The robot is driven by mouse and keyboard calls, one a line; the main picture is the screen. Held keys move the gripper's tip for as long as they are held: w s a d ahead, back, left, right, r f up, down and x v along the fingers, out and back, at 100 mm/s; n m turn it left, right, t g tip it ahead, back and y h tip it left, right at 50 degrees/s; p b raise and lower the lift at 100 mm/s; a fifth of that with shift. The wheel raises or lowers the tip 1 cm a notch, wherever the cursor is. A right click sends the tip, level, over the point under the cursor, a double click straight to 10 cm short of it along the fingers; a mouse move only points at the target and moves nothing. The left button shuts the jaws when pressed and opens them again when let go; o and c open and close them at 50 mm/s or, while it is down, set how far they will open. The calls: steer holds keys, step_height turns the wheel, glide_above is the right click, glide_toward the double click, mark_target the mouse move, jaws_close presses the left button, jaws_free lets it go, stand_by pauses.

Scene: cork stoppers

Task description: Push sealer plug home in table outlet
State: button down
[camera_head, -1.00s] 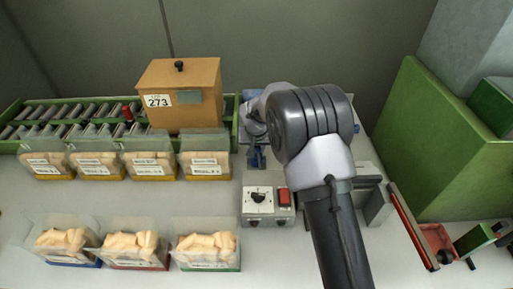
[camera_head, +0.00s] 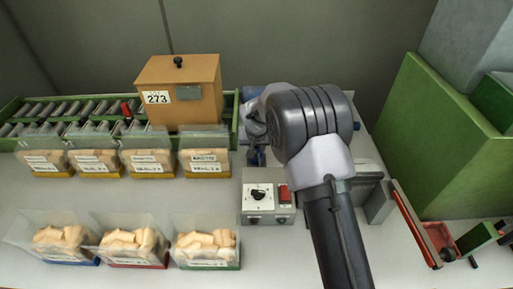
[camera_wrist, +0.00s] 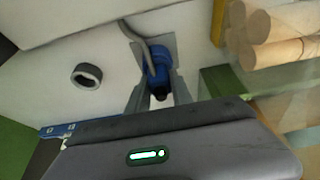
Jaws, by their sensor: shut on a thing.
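In the wrist view, my gripper (camera_wrist: 157,98) has its two grey fingers closed on either side of a blue plug (camera_wrist: 158,78). A grey cable runs from the plug up over the white surface. The plug's dark end faces the gripper body; whether it is seated in an outlet cannot be told. A dark round ring (camera_wrist: 87,75) with a pale middle lies on the white surface to the left.
A grey control box (camera_head: 267,198) with a knob and red switch stands beside my arm. Trays of corks (camera_head: 205,163) stand left, before a green roller rack (camera_head: 20,143) and a brown box (camera_head: 190,98). A green block (camera_head: 435,140) stands right. Bare white table lies between tray rows.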

steer(key=c, duration=1.1)
jaws_free()
steer(key=shift+o, duration=0.2)
steer(key=p+v, duration=0.5)
steer(key=v, duration=1.2)
steer(key=shift+s+r, duration=0.15)
steer(key=shift+r, duration=0.05)
steer(key=s+d+r+m, duration=0.1)
steer(key=s+d+r, duration=0.3)
steer(key=s+r, duration=0.4)
steer(key=s+d+r+m, duration=0.2)
steer(key=s+d+r, duration=0.3)
steer(key=s, duration=0.4)
steer(key=s+m+t+y, duration=0.1)
steer(key=s+y, duration=0.1)
steer(key=s, duration=1.4)
steer(key=shift+d+r, duration=0.2)
steer(key=shift+r, duration=0.25)
